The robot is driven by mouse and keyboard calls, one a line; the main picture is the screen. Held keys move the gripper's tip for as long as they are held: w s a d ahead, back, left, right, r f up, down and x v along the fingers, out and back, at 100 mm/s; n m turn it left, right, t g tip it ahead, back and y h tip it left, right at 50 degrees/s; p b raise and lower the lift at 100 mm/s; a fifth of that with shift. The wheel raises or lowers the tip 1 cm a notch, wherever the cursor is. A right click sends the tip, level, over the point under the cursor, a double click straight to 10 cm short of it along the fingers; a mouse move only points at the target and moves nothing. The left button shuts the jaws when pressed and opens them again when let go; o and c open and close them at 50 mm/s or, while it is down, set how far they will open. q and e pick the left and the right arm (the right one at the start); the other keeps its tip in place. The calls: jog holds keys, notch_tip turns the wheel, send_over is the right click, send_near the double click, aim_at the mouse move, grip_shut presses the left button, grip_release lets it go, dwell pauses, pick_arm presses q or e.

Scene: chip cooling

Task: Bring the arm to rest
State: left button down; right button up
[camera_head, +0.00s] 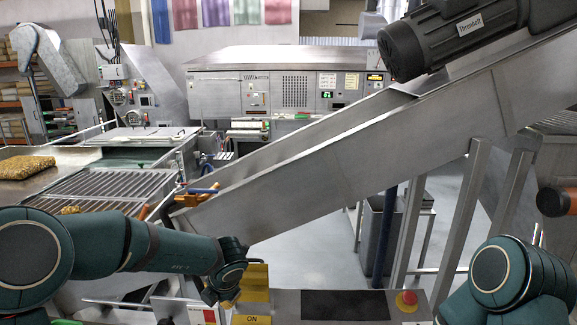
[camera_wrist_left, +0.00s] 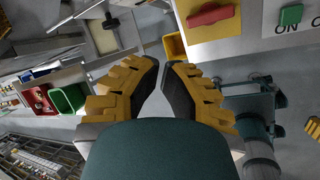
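My left arm (camera_head: 150,245) is dark green and reaches in from the left edge in the head view. Nothing is held in the gap. My right arm (camera_head: 505,280) shows only as a dark green joint at the lower right; its gripper is outside the view.
The front panel carries a red emergency button (camera_head: 406,299) and a yellow box (camera_head: 254,276) near my left wrist. A sloping metal conveyor (camera_head: 330,155) crosses the middle. A slatted tray (camera_head: 110,188) lies at left. The wrist view shows a green bin (camera_wrist_left: 70,98).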

pick_arm(q)
jog(key=s+f+m+t+h+b, duration=0.1)
jog(key=s+f+m+b, duration=0.15)
jog(key=f+m, duration=0.65)
jog(key=s+f+m+t+h+b, duration=0.15)
jog(key=s+f+m, duration=0.35)
jog(key=f, duration=0.5)
jog(key=s+d+f+m+g+h+b, duration=0.2)
jog(key=s+d+f+m, duration=0.1)
jog(key=s+f+m, duration=0.3)
jog(key=s+d+f+m+g+h+b, duration=0.2)
jog(key=s+f+m, duration=0.4)
jog(key=s, duration=0.5)
jog(key=shift+s+d+m+g, duration=0.15)
jog(key=shift+d+m+g, duration=0.3)
jog(key=shift+m, duration=0.65)
pick_arm(e)
notch_tip(320, 180, down, 10)
jog(key=s, duration=0.1)
jog(key=shift+r, duration=0.25)
